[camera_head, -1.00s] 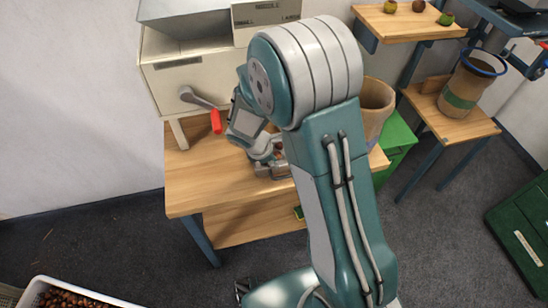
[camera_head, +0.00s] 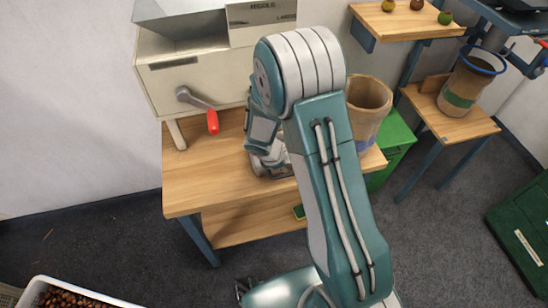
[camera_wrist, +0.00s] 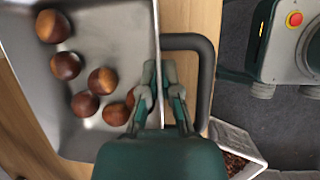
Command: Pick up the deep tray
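The deep tray (camera_wrist: 112,20) is a grey metal pan with several brown chestnuts (camera_wrist: 66,65) in it, on the left of the wrist view. A dark looped handle (camera_wrist: 205,75) stands out from its right side. My gripper (camera_wrist: 160,76) has its fingers close together, one on each side of the tray's near-vertical rim, and looks shut on it. In the head view my gripper (camera_head: 270,160) is over the wooden table, partly behind my arm. I cannot make out the tray there.
A cream machine (camera_head: 195,72) with a red-handled crank (camera_head: 212,122) stands on the wooden table (camera_head: 205,185). A brown bin (camera_head: 368,100) stands right of my arm. A white crate of chestnuts (camera_head: 40,284) is at the lower left. Grey floor lies open in front.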

